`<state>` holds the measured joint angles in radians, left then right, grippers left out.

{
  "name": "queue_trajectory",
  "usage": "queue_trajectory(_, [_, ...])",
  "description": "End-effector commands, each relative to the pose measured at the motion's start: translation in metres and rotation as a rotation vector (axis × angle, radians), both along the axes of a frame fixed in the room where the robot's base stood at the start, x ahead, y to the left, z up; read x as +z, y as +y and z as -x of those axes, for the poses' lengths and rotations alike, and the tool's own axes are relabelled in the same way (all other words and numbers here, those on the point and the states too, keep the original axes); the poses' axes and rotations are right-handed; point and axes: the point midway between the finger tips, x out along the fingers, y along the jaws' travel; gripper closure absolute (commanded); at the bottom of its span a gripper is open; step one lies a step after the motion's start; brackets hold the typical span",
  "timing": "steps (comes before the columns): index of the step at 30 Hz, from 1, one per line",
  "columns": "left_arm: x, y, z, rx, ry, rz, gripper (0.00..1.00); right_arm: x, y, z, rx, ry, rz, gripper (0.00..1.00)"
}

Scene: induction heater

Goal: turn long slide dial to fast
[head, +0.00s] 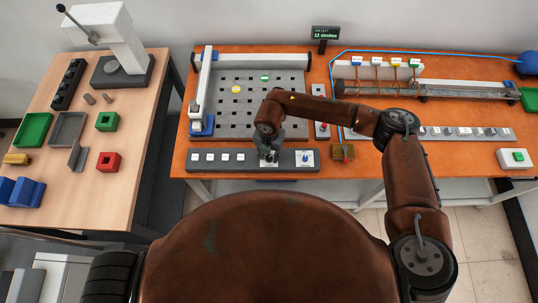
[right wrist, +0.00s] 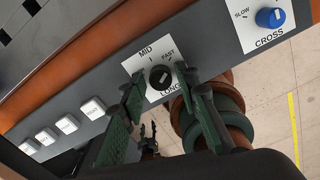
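The long slide dial (right wrist: 160,77) is a black knob on a white plate marked LONG, with MID and FAST above it, in the right wrist view. Its pale mark appears to lean up and right, but its exact setting is hard to tell. My right gripper (right wrist: 157,79) has its fingers on either side of the knob, the right finger very near it and a gap at the left. I cannot tell whether they touch it. In the head view the right gripper (head: 268,157) is over the control panel (head: 228,167) and hides the dial.
A blue dial (right wrist: 270,18) on a plate marked CROSS is beside it. Several white buttons (right wrist: 93,108) line the panel's other side. A perforated plate (head: 255,112) with gantry rails lies behind. A red button box (head: 321,128) stands right of the plate.

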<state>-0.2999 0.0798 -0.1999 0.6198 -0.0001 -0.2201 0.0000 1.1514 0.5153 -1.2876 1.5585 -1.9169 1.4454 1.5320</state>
Motion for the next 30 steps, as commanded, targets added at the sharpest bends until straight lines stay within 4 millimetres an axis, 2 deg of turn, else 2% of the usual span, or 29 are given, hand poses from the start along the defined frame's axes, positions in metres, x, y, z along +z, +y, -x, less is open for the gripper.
queue_trajectory(10, [0.0, 0.002, 0.001, 0.0, 0.001, -0.002, 0.63, 0.0, 0.0, 0.001, 0.001, 0.002, 0.0, 0.63])
queue_trajectory(14, [0.0, 0.002, 0.001, 0.0, 0.001, -0.002, 0.63, 0.008, 0.0, 0.0, 0.001, 0.001, 0.001, 0.63])
queue_trajectory(17, [0.0, 0.001, 0.001, 0.0, 0.001, -0.001, 0.63, 0.023, 0.0, 0.0, 0.001, -0.001, -0.001, 0.63])
queue_trajectory(24, [0.0, 0.001, 0.0, 0.0, 0.0, 0.0, 0.63, 0.074, 0.0, -0.001, 0.002, -0.002, 0.0, 0.63])
queue_trajectory(30, [0.0, 0.0, 0.0, 0.0, 0.0, 0.0, 0.63, 0.106, 0.0, 0.0, 0.001, 0.0, 0.0, 0.63])
